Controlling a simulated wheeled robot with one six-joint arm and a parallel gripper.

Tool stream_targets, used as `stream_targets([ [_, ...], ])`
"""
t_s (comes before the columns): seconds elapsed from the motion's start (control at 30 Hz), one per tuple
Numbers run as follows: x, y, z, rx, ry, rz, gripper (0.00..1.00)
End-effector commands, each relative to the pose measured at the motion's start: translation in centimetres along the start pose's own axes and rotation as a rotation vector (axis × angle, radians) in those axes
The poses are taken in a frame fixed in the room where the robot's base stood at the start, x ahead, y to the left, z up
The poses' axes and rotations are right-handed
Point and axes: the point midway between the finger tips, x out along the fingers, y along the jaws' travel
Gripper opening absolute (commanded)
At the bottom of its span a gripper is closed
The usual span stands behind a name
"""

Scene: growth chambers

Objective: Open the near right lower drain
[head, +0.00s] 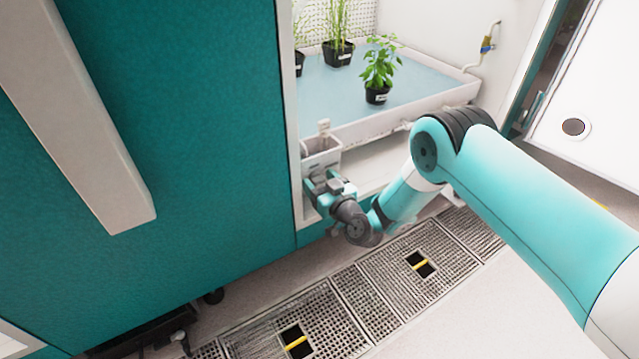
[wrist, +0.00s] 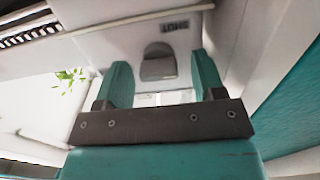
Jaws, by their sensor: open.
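My gripper (head: 322,186) is at the front left corner of the open chamber, just below a small white box (head: 321,158) at the tray's end. In the wrist view my gripper (wrist: 161,72) is open, with its two teal fingers apart. A grey rounded tab (wrist: 158,62) on a pale surface shows between the fingers, beyond their tips or close to them; contact cannot be told. A small dark label (wrist: 174,26), too blurred to read surely, is by the tab. I cannot tell for sure that this tab is the drain. The head view hides it behind my gripper.
A white-rimmed tray (head: 400,122) with potted plants (head: 378,72) is above and behind my gripper. A teal chamber door with a pale handle (head: 75,110) fills the left. An open white door (head: 590,90) is at right. Floor grates (head: 415,265) lie below, with dark openings.

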Motion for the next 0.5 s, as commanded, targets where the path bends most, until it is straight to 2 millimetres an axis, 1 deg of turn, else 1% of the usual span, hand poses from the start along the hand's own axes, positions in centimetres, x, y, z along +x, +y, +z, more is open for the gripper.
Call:
stream_targets([
  [0.23, 0.05, 0.01, 0.0, 0.0, 0.0, 0.0, 0.63],
  [0.27, 0.05, 0.0, 0.0, 0.0, 0.0, 0.0, 0.61],
  [0.3, 0.05, 0.0, 0.01, 0.0, 0.0, 0.0, 0.52],
  [0.37, 0.04, 0.0, 0.01, 0.0, 0.0, 0.0, 0.38],
  [0.4, 0.04, 0.0, 0.02, 0.0, 0.0, 0.0, 0.28],
  [0.47, 0.04, -0.01, 0.02, 0.0, 0.0, 0.0, 0.15],
  [0.5, 0.04, -0.02, 0.03, 0.0, -0.001, 0.0, 0.14],
])
